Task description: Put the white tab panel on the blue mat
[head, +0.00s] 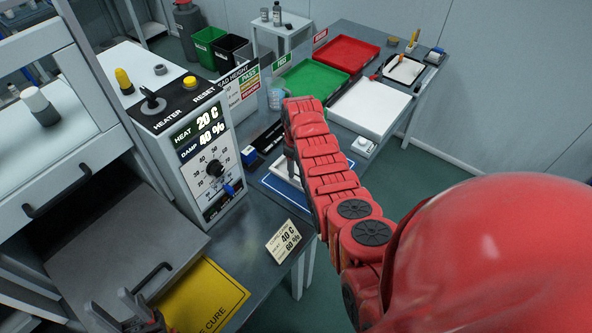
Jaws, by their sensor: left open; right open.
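A blue mat (277,196) with a pale outline lies on the bench beside the control box, partly hidden by my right arm. A flat whitish piece (280,167), which may be the white tab panel, shows at the mat's upper part. My arm covers much of it, so I cannot tell its full shape or whether it lies flat. My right gripper (290,150) is over the mat's far side, pointing down and open; its fingertips are mostly hidden. My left gripper (122,314) is open at the bottom edge, near the yellow cure sheet (208,296), with nothing seen in it.
The heater control box (208,155) stands left of the mat. A grey drawer or flap (120,245) with a handle is in front. A tent card (284,241) stands at the bench edge.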

